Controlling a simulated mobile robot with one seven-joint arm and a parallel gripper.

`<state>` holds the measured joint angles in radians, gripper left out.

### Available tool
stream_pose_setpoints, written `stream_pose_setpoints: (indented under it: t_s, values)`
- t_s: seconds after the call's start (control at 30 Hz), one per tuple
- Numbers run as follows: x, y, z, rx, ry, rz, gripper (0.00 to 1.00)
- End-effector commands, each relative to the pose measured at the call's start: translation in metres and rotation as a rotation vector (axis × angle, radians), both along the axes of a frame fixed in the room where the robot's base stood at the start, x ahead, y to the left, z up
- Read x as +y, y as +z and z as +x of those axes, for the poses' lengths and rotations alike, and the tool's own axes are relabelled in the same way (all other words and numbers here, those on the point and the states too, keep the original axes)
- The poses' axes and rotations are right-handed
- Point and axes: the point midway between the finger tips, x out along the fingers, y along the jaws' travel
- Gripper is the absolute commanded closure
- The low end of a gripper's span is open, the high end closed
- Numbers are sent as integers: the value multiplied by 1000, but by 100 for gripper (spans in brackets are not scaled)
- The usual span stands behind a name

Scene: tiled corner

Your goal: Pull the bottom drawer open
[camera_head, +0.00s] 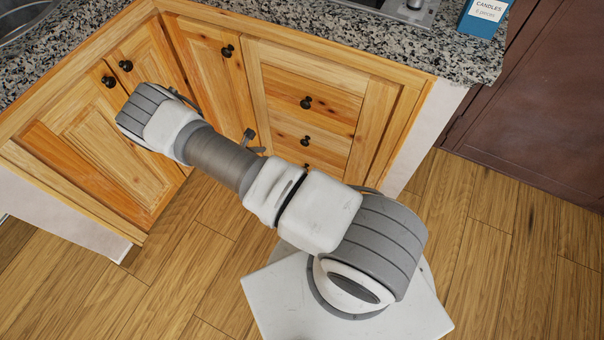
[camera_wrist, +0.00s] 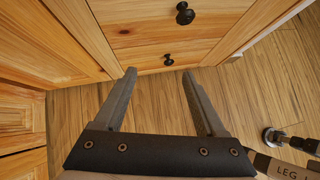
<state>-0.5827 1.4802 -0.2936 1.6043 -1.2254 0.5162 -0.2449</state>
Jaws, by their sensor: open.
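The bottom drawer (camera_wrist: 140,58) is a light wooden front, low in the cabinet, and looks closed. Its round dark knob (camera_wrist: 168,60) shows in the wrist view just beyond my fingertips, between their lines and nearer the right one. In the head view, only a bit of the lowest knob (camera_head: 306,166) shows above my arm, which hides most of that drawer. My gripper (camera_wrist: 159,74) is open and empty, its two dark fingers spread over the floor and pointing at the drawer. No contact with the knob is visible. In the head view, my arm hides most of the gripper.
Drawers with dark knobs, including an upper one (camera_head: 306,102), are above. Cabinet doors (camera_head: 105,165) stand to the left, under a granite countertop (camera_head: 260,40) with a blue candle box (camera_head: 484,16). A brown cabinet (camera_head: 545,110) is at right. Wooden floor (camera_head: 510,270) lies clear at right.

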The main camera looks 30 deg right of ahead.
Motion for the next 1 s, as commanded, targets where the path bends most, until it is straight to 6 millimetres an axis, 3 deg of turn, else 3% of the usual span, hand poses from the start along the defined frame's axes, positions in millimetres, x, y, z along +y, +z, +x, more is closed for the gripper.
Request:
stream_pose_setpoints:
  t_s: [0.03,0.2,0.4,0.57,1.0]
  values:
    - [-4,-30,-10,40,52,-27,27]
    - [-13,-84,-29,130,184,-80,27]
    - [-19,-109,-40,175,247,-105,27]
    - [-30,-123,-35,177,249,-106,27]
    - [-92,-190,-7,176,245,-106,27]
